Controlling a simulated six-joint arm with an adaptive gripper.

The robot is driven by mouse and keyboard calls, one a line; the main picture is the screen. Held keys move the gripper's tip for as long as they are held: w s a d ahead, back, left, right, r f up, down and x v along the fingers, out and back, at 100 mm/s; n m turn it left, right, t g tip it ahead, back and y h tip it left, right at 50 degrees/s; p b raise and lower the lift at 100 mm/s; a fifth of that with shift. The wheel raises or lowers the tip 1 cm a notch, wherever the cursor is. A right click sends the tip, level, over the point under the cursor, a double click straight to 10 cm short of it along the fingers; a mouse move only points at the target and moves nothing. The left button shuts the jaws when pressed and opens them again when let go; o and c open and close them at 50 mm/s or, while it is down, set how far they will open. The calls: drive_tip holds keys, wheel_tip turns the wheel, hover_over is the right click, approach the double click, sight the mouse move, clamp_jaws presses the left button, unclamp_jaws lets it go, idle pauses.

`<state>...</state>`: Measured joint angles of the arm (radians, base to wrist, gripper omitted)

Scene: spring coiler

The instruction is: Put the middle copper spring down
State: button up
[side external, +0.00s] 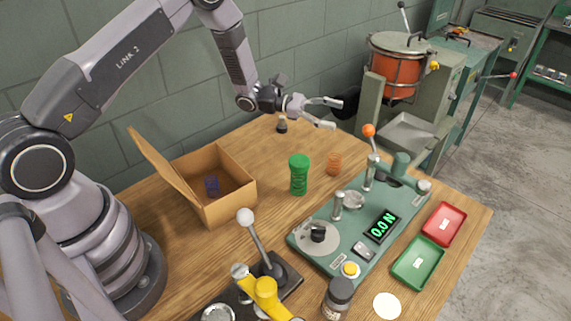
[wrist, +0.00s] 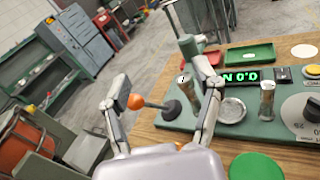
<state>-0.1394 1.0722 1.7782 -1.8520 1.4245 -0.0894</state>
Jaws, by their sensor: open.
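A copper spring (side external: 334,163) stands upright on the wooden table in the side view, between the green-capped jar (side external: 299,174) and the teal tester (side external: 335,237). It is clear of the fingers. My gripper (side external: 330,112) is open and empty, above the back of the table and higher than the spring. In the wrist view the spread fingers of my gripper (wrist: 165,90) have nothing between them. Only a small orange-brown bit shows low in the wrist view, possibly the spring; most of it is hidden. No other copper spring is clear to see.
An open cardboard box (side external: 232,200) holds a blue-purple coil. The tester has an orange-knobbed lever (side external: 368,131) and a display reading 0.0 N. A red tray (side external: 444,224) and a green tray (side external: 418,262) lie at right. A white-knobbed lever (side external: 245,216) stands in front.

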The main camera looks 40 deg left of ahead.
drive_tip(key=s+d+r+m+g+y, duration=0.1)
drive_tip(key=s+r+m+g+y, duration=0.6)
drive_tip(key=s+r+m, duration=0.9)
drive_tip(key=s+a+r+m+t+y, duration=0.2)
drive_tip(key=s+a, duration=0.4)
drive_tip(key=s, duration=0.4)
drive_tip(key=s+a+r+m+t+y, duration=0.3)
drive_tip(key=s+a+y, duration=0.3)
drive_tip(key=s, duration=0.4)
drive_tip(key=shift+s+a+r+y, duration=0.15)
drive_tip(key=shift+s+r+y, duration=0.2)
drive_tip(key=shift+r, duration=0.1)
